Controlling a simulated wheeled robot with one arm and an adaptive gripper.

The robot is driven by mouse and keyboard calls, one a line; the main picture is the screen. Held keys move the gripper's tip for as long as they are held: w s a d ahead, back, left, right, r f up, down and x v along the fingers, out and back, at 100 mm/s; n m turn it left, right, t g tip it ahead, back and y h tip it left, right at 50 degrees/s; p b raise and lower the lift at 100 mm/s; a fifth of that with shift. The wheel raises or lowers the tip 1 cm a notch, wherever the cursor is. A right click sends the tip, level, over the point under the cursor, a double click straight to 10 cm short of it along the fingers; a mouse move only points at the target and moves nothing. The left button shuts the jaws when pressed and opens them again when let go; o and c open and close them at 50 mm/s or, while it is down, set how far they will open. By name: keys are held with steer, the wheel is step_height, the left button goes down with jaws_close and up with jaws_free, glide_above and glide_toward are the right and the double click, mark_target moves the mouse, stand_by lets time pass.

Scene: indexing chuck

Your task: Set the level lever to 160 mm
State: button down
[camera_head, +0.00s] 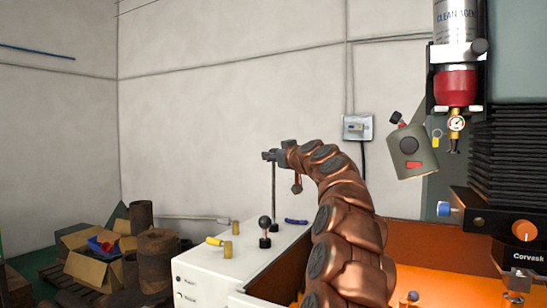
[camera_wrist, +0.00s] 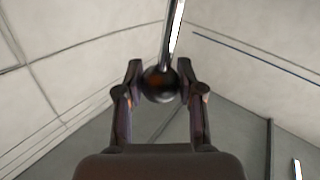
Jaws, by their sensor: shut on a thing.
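A thin upright rod (camera_head: 273,192) rises from the white cabinet, and my gripper (camera_head: 270,156) is at its top end in the head view. In the wrist view, my gripper (camera_wrist: 159,82) has its two fingers on either side of a dark ball knob (camera_wrist: 159,86), shut on it. A shiny rod (camera_wrist: 174,32) runs from this knob toward the top of the picture. I take this to be the level lever. No scale or millimetre marks can be read, so its setting cannot be told.
The white cabinet (camera_head: 215,276) also carries a short lever with a black ball (camera_head: 265,224), a yellow-handled valve (camera_head: 218,241) and a blue handle (camera_head: 296,221). An orange machine bed (camera_head: 440,245) lies to the right. Boxes and rusty cylinders (camera_head: 158,257) stand at the left.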

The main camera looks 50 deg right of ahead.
steer(key=c, duration=0.7)
jaws_free()
steer(key=shift+s+r, duration=0.1)
steer(key=shift+s+a, duration=0.25)
steer(key=shift+s, duration=0.3)
steer(key=v, duration=1)
steer(key=shift+s, duration=0.35)
